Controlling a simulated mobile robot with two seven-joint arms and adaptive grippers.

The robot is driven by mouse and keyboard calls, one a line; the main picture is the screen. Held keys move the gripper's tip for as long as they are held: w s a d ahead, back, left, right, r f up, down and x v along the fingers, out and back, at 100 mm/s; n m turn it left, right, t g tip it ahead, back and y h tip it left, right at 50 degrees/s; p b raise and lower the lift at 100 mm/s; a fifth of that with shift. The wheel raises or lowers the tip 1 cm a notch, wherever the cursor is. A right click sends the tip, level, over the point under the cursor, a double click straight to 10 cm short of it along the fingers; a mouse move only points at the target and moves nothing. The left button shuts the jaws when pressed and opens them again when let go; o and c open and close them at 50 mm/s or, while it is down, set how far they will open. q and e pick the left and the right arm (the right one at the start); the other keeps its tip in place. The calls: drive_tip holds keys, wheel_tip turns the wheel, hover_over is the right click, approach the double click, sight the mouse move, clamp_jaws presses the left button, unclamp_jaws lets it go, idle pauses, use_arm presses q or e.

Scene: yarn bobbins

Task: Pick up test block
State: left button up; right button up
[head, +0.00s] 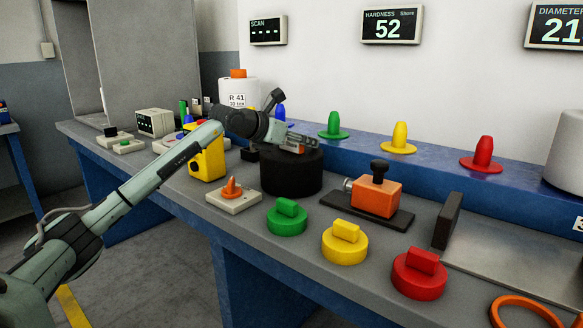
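No object in view is labelled as the test block, so I cannot tell for sure which one it is. A thick black cylinder (291,172) stands upright on the grey bench top. My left gripper (306,143) reaches in from the left, with its fingers pointing right at the top of this cylinder. The fingers are small and seen from the side, so their gap and any contact with the cylinder are unclear. An orange block with a black knob (376,196) sits on a dark plate to the right. My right gripper is out of view.
Green (287,218), yellow (345,243) and red (419,274) knobbed discs line the front edge. A yellow device (208,160) and a white box with an orange cone (233,196) stand left of the cylinder. Coloured pegs stand on the blue ledge (370,150) behind.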

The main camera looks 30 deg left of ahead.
use_arm(q)
clamp_jaws()
idle(0.4)
drive_tip(key=shift+r, duration=0.2)
